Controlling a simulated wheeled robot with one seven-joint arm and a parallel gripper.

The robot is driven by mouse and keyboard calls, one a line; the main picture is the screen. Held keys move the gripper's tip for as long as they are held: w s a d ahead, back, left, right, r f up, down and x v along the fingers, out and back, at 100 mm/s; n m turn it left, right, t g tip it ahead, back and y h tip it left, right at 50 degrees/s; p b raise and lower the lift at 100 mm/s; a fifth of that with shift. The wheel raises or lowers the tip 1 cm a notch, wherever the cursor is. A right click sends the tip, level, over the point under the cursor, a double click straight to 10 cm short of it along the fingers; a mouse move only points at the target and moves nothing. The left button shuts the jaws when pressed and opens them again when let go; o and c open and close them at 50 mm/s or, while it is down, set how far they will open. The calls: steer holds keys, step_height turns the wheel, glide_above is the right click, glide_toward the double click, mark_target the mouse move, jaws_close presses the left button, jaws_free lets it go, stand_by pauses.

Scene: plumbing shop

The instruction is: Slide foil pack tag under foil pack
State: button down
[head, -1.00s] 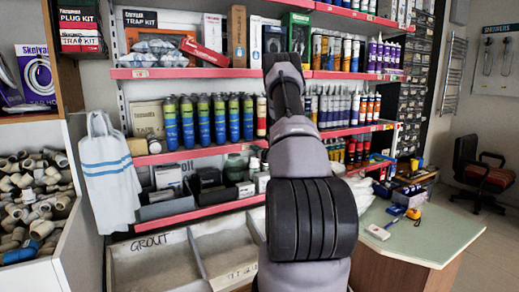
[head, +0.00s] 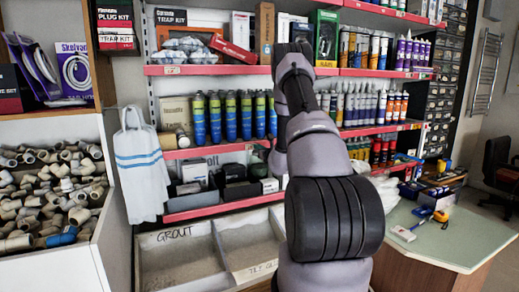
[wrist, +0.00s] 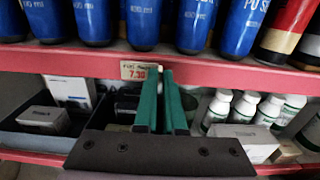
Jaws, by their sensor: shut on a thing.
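Several silvery crinkled foil packs (head: 185,45) lie on the upper shelf, left of my arm in the head view. In the wrist view, my gripper's two green fingers (wrist: 154,74) reach up to the front edge of a red shelf. A small cream price tag (wrist: 146,71) marked 7.30 is at the fingertips, and the jaws are shut on it. It overlaps the shelf's front edge in the picture; whether it touches the rail is unclear. In the head view my own arm hides the gripper and this tag. The foil packs are out of the wrist view.
Blue tubes (wrist: 145,20) stand close above the fingers. White-capped bottles (wrist: 243,107) and dark bins fill the shelf below. Another small tag (head: 172,70) is on the upper shelf's rail under the foil packs.

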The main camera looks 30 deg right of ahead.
steer(key=c, duration=1)
jaws_free()
steer(key=shift+s, duration=0.1)
steer(key=s, duration=1)
steer(key=shift+s+a, duration=0.25)
steer(key=shift+s, duration=0.1)
